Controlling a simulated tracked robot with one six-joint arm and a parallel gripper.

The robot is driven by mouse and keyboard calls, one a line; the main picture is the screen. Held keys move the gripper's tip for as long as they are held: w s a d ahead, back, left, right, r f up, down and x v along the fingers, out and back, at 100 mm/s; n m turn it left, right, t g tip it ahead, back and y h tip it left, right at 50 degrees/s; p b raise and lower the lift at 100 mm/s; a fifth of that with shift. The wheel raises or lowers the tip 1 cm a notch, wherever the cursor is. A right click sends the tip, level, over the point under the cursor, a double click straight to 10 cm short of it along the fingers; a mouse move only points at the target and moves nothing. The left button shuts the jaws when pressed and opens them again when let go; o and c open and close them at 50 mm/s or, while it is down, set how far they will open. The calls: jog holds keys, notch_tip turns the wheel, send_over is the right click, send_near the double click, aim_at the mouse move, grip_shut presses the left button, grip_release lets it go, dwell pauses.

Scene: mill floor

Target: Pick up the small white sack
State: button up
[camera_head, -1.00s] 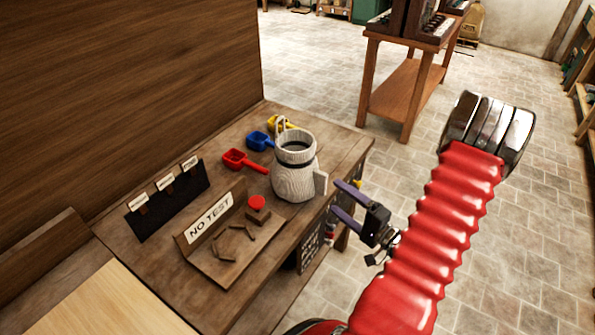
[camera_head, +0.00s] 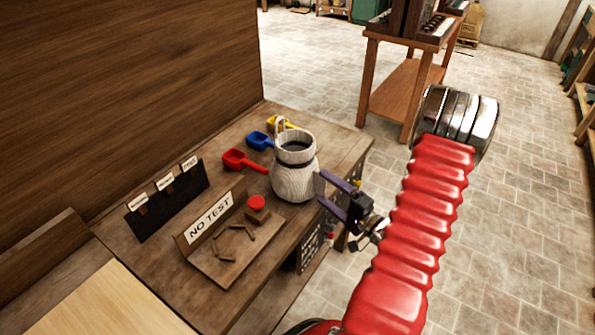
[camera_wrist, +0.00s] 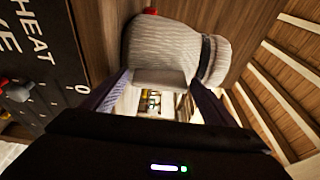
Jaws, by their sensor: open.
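In the wrist view the sack (camera_wrist: 165,45) lies straight ahead, and the tab (camera_wrist: 160,78) is between the open fingertips (camera_wrist: 161,82). I cannot tell whether the fingers touch it.
Red (camera_head: 240,160), blue (camera_head: 260,140) and yellow scoops (camera_head: 277,123) lie behind and left of the sack. A NO TEST stand (camera_head: 210,215) with a red button (camera_head: 257,202) is in front. A dark control panel (camera_wrist: 35,60) is close at left in the wrist view.

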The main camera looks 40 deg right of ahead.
jog(key=shift+w, duration=0.85)
jog(key=c, duration=1.3)
jog(key=shift+r, duration=0.1)
send_near(312, 153)
jog(key=shift+w+a, duration=0.1)
jog(key=shift+w, duration=2.3)
